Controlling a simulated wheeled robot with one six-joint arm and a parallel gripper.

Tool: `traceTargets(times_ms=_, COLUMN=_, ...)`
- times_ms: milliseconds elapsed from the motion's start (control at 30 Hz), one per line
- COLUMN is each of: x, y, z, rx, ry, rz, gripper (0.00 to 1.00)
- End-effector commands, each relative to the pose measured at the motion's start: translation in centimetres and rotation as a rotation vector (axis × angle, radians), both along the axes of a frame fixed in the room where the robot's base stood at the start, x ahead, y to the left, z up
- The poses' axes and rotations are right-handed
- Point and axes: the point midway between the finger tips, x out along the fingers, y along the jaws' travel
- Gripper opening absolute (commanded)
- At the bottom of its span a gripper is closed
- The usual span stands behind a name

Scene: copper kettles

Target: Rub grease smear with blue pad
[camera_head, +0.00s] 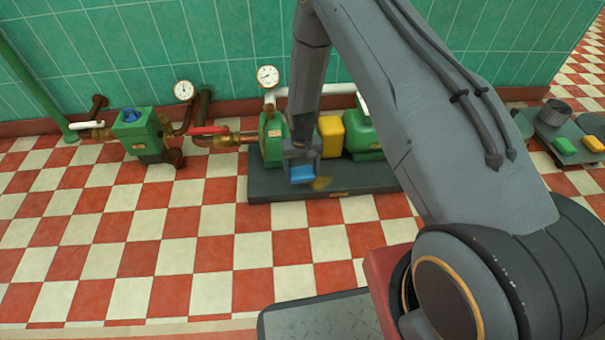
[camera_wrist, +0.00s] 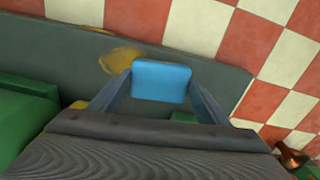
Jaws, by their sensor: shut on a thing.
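The blue pad (camera_head: 303,174) is held by my gripper (camera_head: 302,163), which points down over the dark base plate (camera_head: 350,181) of the pump. In the wrist view the blue pad (camera_wrist: 161,81) sits between the two fingers of my gripper (camera_wrist: 160,92), which is shut on it. The grease smear (camera_head: 321,183) is a yellow-brown patch on the plate, just right of the pad. In the wrist view the grease smear (camera_wrist: 121,60) shows at the pad's upper left, and the pad may hide part of it. I cannot tell whether the pad touches the plate.
Green pump parts (camera_head: 272,140) and a yellow block (camera_head: 331,136) stand on the plate behind the smear. A red-handled valve (camera_head: 208,130) and a green box (camera_head: 138,131) are at left. At right, a dark platform (camera_head: 575,133) holds green and yellow pads.

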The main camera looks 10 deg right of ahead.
Motion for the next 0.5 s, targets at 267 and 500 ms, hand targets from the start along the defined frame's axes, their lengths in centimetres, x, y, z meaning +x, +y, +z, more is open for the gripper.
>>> traceTargets(times_ms=267, x=0.0, y=-0.1, z=2.8, rx=0.000, ry=-0.001, rz=-0.002, gripper=0.45)
traceTargets(times_ms=500, x=0.0, y=-0.2, z=4.0, rx=0.000, ry=0.000, rz=-0.003, gripper=0.45)
